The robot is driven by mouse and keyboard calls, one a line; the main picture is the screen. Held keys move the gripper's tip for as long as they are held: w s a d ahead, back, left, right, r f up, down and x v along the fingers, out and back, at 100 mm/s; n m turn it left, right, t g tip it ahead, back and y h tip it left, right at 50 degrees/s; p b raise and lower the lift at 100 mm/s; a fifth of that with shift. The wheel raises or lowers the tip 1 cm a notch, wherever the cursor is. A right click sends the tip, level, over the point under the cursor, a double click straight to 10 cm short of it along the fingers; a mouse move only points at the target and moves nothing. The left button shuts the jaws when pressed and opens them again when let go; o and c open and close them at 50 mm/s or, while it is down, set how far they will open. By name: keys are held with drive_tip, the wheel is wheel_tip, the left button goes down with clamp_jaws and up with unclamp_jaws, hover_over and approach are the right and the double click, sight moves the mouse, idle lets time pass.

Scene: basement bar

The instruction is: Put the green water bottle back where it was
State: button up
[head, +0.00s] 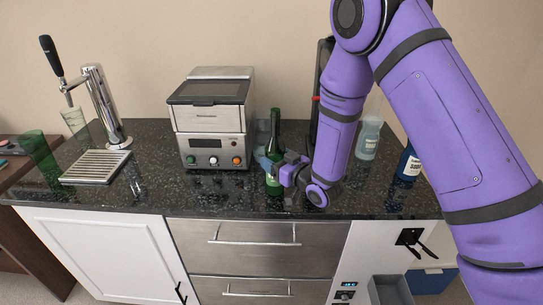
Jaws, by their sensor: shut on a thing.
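A tall dark green bottle (275,133) stands upright on the dark stone counter, in front of and right of the grey countertop machine. My gripper (272,172) reaches in from the right and is shut on the bottle's lower body. The neck shows above the gripper and a bit of green shows below it. A small bluish piece shows at the bottle's left side; I cannot tell what it is. The bottle's base is at or very near the counter top; contact is not clear.
The grey machine (212,118) stands behind left. A beer tap (103,110), drip tray (96,167) and tilted green cup (40,150) are at the left. A clear bottle (368,139) and a blue bottle (408,162) are at the right. The counter front (200,205) is mostly clear.

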idle(0.3)
drive_tip(key=o, duration=1.5)
drive_tip(key=shift+f, duration=0.15)
